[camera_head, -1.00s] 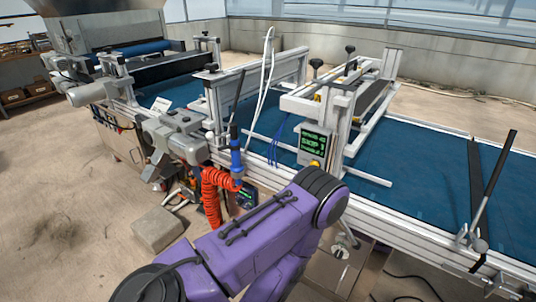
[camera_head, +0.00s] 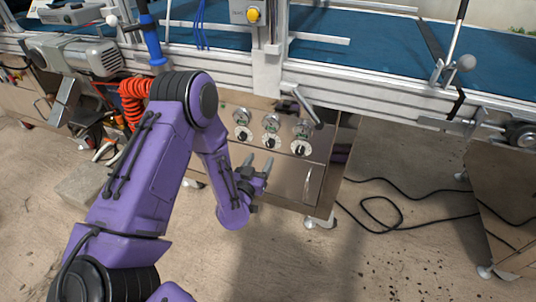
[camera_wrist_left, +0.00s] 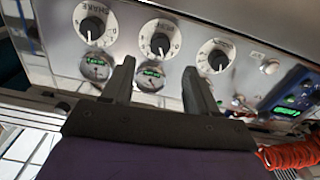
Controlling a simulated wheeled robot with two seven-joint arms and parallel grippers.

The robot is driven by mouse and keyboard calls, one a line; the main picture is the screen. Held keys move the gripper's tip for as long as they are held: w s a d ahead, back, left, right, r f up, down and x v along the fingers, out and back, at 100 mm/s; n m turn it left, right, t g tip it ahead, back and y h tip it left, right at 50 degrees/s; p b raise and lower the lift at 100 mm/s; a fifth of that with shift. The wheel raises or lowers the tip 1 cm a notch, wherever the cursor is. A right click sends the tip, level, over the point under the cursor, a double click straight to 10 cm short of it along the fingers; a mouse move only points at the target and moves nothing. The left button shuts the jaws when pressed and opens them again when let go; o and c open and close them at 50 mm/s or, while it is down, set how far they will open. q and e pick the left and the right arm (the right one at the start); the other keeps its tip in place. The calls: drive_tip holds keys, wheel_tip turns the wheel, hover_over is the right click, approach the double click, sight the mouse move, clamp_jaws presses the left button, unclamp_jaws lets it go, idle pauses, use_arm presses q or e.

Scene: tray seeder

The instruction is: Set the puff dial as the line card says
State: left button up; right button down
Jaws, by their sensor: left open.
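Three black dials on white discs sit in a row on a steel cabinet front: a left dial (camera_head: 242,133), a middle dial (camera_head: 271,141) and a right dial (camera_head: 300,148). The left wrist view shows them upside down, at its left (camera_wrist_left: 93,26), middle (camera_wrist_left: 160,42) and right (camera_wrist_left: 217,59). The left one there seems to read SHAKE; I cannot tell which is puff. My left gripper (camera_head: 258,168) is open and empty, just below the dials. In the left wrist view its fingers (camera_wrist_left: 160,70) point at the panel, apart from the dials. No line card is readable.
Small gauges (camera_head: 271,123) with green readouts sit above the dials. A steel lever (camera_head: 304,106) juts out at the panel's upper right. An orange coiled hose (camera_head: 133,100) hangs left of my arm. A black cable (camera_head: 390,215) lies on the floor.

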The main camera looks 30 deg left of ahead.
sight(269, 145)
use_arm(q)
drive_tip(key=b+x, duration=0.1)
drive_tip(key=x, duration=0.6)
drive_tip(key=shift+w, duration=0.2)
